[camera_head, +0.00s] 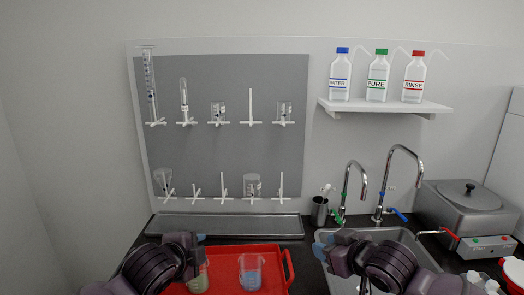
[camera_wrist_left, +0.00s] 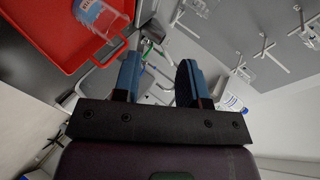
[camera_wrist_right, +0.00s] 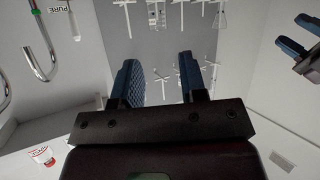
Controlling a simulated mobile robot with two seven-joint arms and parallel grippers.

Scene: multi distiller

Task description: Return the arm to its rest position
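My left arm enters the head view at the lower left, with its gripper (camera_head: 199,245) at the left part of the red tray. In the left wrist view, the left gripper (camera_wrist_left: 160,70) has its two blue fingers apart with nothing between them. My right arm is at the lower right of the head view, with its gripper (camera_head: 326,245) over the left side of the sink. In the right wrist view, the right gripper (camera_wrist_right: 158,70) is open and empty. My left gripper's blue fingers (camera_wrist_right: 300,40) also show at the upper right there.
The red tray (camera_head: 281,253) holds a beaker (camera_head: 250,272) and another vessel (camera_head: 198,281). A sink (camera_head: 400,235) with curved taps (camera_head: 408,150) lies to the right, beside a metal bath (camera_head: 465,212). A glassware pegboard (camera_head: 225,145) and a bottle shelf (camera_head: 385,106) are on the wall.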

